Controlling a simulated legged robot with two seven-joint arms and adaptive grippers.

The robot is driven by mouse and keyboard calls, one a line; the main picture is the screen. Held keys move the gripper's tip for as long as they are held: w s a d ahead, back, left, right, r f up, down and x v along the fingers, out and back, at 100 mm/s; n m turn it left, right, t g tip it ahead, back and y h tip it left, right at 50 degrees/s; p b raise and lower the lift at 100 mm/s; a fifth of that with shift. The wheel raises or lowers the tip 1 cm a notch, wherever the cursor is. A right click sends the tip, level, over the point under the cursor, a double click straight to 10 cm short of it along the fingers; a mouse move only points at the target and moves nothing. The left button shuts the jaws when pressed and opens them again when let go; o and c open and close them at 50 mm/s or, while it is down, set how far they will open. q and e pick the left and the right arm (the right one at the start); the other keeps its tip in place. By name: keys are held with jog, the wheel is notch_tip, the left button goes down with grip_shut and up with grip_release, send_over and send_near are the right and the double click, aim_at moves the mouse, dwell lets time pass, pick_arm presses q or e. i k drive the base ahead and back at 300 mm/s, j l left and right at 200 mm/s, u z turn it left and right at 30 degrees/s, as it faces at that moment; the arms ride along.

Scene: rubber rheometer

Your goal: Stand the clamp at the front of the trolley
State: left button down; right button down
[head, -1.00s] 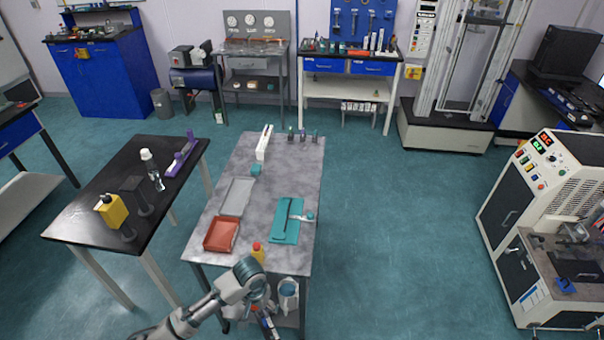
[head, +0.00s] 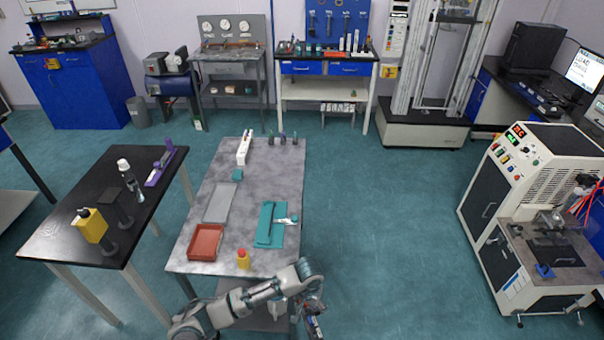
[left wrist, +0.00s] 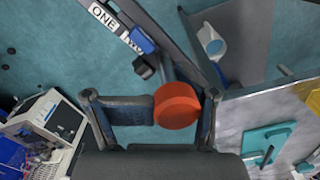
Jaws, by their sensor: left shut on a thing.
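The clamp (left wrist: 177,105), a dark bar with an orange round end, a blue part and a "ONE" label, is held in my left gripper (left wrist: 152,112). In the head view my left gripper (head: 309,304) is low in the picture, just off the near right corner of the grey-topped trolley (head: 212,258). The clamp (head: 314,325) hangs below it there, small and partly hidden. The trolley's lower shelf is mostly hidden behind my left arm. My right gripper is in neither view.
On the trolley top are a red tray (head: 206,242), a yellow bottle with a red cap (head: 243,260), a teal mat (head: 268,225) and a grey tray (head: 221,202). A black table (head: 75,240) stands left. Open floor (head: 385,240) lies right, before the machine (head: 530,200).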

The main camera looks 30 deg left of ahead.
aim_at(274, 169)
jog(key=i+z, duration=0.25)
jog(key=i, duration=1.05)
jog(key=i+u, duration=0.1)
jog(key=i, duration=0.4)
jog(key=i+l+u, duration=0.1)
jog(key=i, duration=0.4)
jog(key=i+l+u, duration=0.1)
jog(key=i, duration=0.45)
